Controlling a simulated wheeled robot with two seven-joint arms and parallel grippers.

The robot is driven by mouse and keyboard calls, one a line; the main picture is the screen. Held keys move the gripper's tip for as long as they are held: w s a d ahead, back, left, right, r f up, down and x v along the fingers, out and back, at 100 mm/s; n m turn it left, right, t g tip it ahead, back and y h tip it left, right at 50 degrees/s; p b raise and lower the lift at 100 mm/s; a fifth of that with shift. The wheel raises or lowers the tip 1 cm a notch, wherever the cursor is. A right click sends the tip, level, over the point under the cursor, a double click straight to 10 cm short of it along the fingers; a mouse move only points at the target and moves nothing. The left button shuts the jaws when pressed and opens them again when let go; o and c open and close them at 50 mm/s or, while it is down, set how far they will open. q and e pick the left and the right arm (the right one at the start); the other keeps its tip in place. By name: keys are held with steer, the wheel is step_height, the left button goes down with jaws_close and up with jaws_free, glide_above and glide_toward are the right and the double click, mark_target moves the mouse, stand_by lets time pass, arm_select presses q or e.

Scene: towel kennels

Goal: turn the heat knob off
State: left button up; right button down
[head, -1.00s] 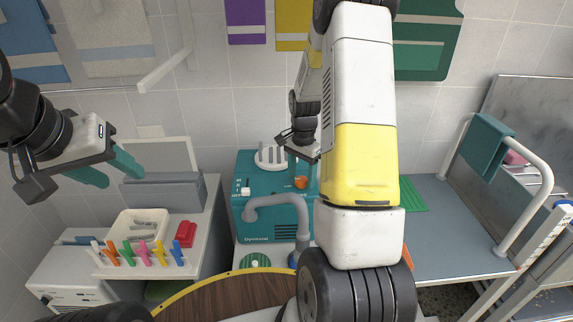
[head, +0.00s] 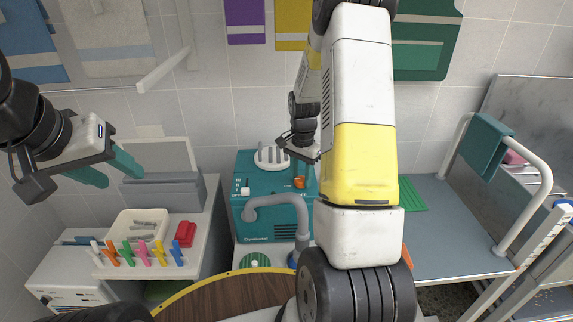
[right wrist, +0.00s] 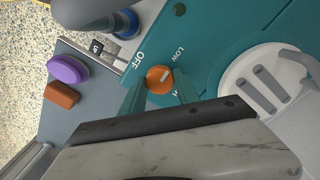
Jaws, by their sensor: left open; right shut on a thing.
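The teal dryer machine (head: 270,225) stands against the wall in the head view. Its orange heat knob (head: 300,183) is on the right of its top front; it also shows in the right wrist view (right wrist: 159,79). The knob's short white mark points to the upper right there, away from the OFF print and toward the side between LOW and a partly hidden H label. My right gripper (head: 297,171) is shut on the knob, one teal finger on each side. My left gripper (head: 108,171) is open and empty, above the grey box at left.
A grey hose (head: 275,200) curves across the machine's front. A white slotted cap (head: 271,156) sits on top. At left a shelf carries a white tray (head: 125,229), coloured clips and a red item (head: 185,233). A round wooden table (head: 225,297) is in front.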

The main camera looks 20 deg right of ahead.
steer(key=n, duration=0.4)
steer(key=shift+n, duration=0.3)
steer(key=n, duration=0.4)
steer(key=shift+n, duration=0.3)
steer(key=n, duration=0.4)
steer(key=shift+n, duration=2)
steer(key=c, duration=0.9)
jaws_free()
steer(key=shift+r, duration=0.1)
